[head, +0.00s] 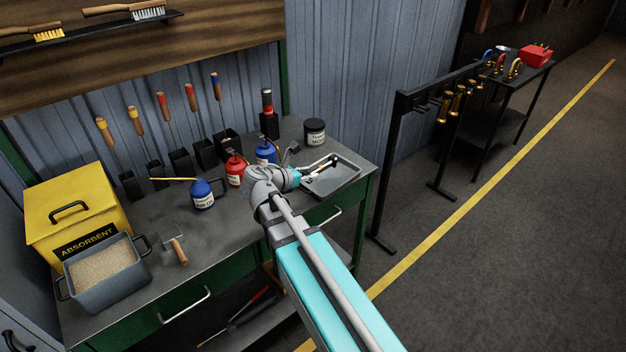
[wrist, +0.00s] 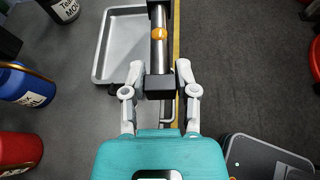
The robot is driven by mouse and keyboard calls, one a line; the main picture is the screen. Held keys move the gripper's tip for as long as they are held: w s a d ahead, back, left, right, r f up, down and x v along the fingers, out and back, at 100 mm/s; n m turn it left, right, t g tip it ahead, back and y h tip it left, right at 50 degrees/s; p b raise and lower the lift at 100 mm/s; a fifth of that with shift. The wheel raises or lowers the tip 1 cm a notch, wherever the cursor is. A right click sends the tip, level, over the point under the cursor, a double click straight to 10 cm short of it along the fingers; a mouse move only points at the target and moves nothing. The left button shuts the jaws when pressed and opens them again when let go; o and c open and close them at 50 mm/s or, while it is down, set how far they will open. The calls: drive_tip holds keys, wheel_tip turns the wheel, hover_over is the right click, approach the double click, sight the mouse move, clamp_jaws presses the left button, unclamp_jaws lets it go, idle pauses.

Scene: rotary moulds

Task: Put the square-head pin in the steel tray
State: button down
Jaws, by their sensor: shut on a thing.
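The square-head pin (wrist: 158,55) is a steel rod with an orange band and a black square block near my fingers. My gripper (wrist: 160,82) is shut on it at that block, and the rod points away from me. The steel tray (wrist: 118,48) shows in the wrist view, left of and partly behind the pin. In the head view the tray (head: 342,181) lies at the bench's right end, with my gripper (head: 309,170) and the pin at its left side. I cannot tell the pin's height above the tray.
A dark labelled jar (head: 314,132) stands behind the tray. Blue and red cans (head: 235,172) stand to the left. A black rack (head: 403,150) stands beyond the bench's right end.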

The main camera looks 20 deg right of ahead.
drive_tip(key=w+d+f+b, duration=0.1)
drive_tip(key=w+f+b, duration=0.1)
drive_tip(key=w, duration=0.1)
drive_tip(key=w+f+b, duration=0.3)
drive_tip(key=w, duration=0.1)
drive_tip(key=w+d+f+b, duration=0.1)
drive_tip(key=w+f+b, duration=0.2)
drive_tip(key=w, duration=0.1)
drive_tip(key=shift+w+d+f, duration=0.15)
drive_tip(key=shift+w+d, duration=0.05)
drive_tip(key=shift+d, duration=0.1)
drive_tip(key=shift+w+f+b, duration=0.35)
drive_tip(key=shift+f+b, duration=0.15)
drive_tip(key=shift+f, duration=0.05)
drive_tip(key=shift+d+f+b, duration=0.1)
drive_tip(key=shift+f+b, duration=1.35)
drive_tip(key=shift+f, duration=0.1)
drive_tip(key=c, duration=0.7)
unclamp_jaws()
drive_tip(key=shift+o, duration=0.2)
